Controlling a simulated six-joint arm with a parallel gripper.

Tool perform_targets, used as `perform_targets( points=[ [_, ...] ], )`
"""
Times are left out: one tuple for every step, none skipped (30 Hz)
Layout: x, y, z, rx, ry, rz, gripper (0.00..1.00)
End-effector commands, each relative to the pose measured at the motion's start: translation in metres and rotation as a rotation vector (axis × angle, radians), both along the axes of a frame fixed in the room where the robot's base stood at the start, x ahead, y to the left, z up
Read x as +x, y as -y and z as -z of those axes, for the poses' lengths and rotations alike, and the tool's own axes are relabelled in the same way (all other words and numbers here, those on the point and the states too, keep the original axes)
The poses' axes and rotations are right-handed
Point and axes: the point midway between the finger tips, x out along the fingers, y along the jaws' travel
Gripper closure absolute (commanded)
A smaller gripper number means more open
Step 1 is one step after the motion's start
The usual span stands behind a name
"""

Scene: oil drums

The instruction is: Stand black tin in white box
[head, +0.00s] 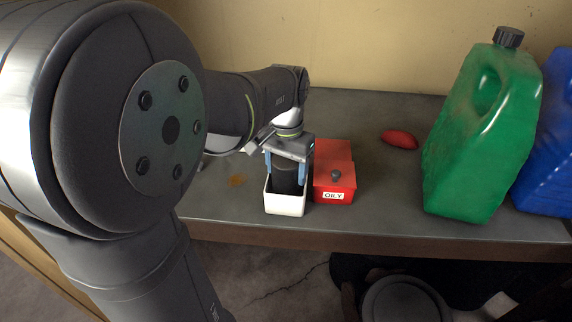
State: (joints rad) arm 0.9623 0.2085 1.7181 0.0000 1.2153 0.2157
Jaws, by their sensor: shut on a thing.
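The white box (285,208) stands on the grey bench near its front edge, with its open top up. The black tin (288,181) is upright, with its lower part inside the box and hidden by the front wall. I cannot tell whether its base touches the box floor. My gripper (287,170) points down over the box, its blue fingers on either side of the tin, shut on it.
A red box (336,178) marked OILY stands right against the white box's right side. A red oval thing (399,139), a green canister (482,130) and a blue canister (552,140) are further right. A brownish stain (237,180) marks the bench to the left.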

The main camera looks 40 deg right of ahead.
Motion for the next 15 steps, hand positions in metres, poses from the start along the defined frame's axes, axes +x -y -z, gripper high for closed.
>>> perform_targets(
  points=[
    [0.0001,0.0002,-0.0001,-0.001,0.000,0.000,0.69],
    [0.0001,0.0002,-0.0001,-0.001,0.000,0.000,0.69],
    [0.0001,0.0002,-0.0001,-0.001,0.000,0.000,0.69],
    [0.0001,0.0002,-0.0002,-0.001,0.000,0.000,0.69],
    [0.0001,0.0002,-0.0002,-0.001,0.000,0.000,0.69],
    [0.0001,0.0002,-0.0002,-0.001,0.000,0.000,0.69],
    [0.0001,0.0002,-0.0002,-0.001,0.000,0.000,0.33],
    [0.0001,0.0002,-0.0002,-0.001,0.000,0.000,0.27],
    [0.0001,0.0002,-0.0002,-0.001,0.000,0.000,0.20],
    [0.0001,0.0002,-0.0002,-0.001,0.000,0.000,0.14],
    [0.0001,0.0002,-0.0002,-0.001,0.000,0.000,0.12],
    [0.0001,0.0002,-0.0002,-0.001,0.000,0.000,0.12],
    [0.0000,0.0001,-0.0002,0.000,0.000,0.000,0.12],
    [0.0000,0.0001,-0.0002,0.000,0.000,0.000,0.12],
    [0.0000,0.0001,-0.0002,0.000,0.000,0.000,0.12]
  ],
)
